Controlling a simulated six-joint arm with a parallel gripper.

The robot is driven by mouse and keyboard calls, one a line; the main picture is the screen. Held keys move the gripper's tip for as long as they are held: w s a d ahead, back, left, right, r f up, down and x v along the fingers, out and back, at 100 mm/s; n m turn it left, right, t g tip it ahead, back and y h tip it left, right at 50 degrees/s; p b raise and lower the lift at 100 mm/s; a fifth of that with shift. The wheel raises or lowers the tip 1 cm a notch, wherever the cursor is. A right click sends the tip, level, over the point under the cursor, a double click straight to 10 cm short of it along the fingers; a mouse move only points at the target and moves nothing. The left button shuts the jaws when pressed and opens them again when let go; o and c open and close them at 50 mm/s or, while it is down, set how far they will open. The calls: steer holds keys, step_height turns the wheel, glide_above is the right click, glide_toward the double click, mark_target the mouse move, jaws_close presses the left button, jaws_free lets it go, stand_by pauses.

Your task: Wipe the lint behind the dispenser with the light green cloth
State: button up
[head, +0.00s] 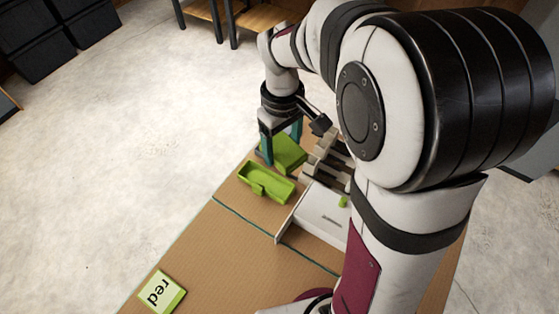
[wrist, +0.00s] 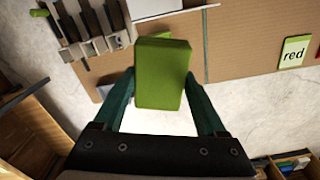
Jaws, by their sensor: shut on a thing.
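The light green cloth (wrist: 162,75) looks like a thick, flat rectangular pad. My gripper (wrist: 162,84) is shut on it, with one teal finger at each side. In the head view my gripper (head: 282,146) points down and holds the cloth (head: 289,155) over the far end of the table, beside a slotted rack and just beyond a green tray. The slotted rack (head: 326,158), with grey and dark slots, may be the dispenser; it also shows at the upper left of the wrist view (wrist: 92,25). I cannot make out any lint.
The open green tray (head: 266,184) sits near the table's left edge. A white box (head: 318,217) stands beside it. A card reading "red" (head: 162,291) lies at the near left of the brown table (head: 215,245). The table's middle left is clear.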

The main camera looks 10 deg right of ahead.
steer(key=w+d+r+m, duration=0.2)
steer(key=d+r+m, duration=0.35)
steer(key=d, duration=0.25)
steer(key=s+d+f, duration=0.4)
steer(key=d+f, duration=0.4)
steer(key=d, duration=0.4)
steer(key=s+d+f, duration=0.4)
steer(key=d+f, duration=0.3)
steer(key=d, duration=0.5)
steer(key=shift+s+f, duration=0.1)
steer(key=shift+f, duration=3.35)
steer(key=shift+s+a+f, duration=0.25)
steer(key=shift+s+f, duration=0.1)
steer(key=shift+f, duration=0.2)
steer(key=shift+s+a, duration=2.1)
steer(key=shift+a, duration=0.05)
steer(key=shift+w+d, duration=2.35)
steer(key=shift+w+d+r, duration=0.15)
steer(key=shift+r, duration=0.05)
step_height(320, 180, up, 8)
steer(key=shift+f, duration=0.2)
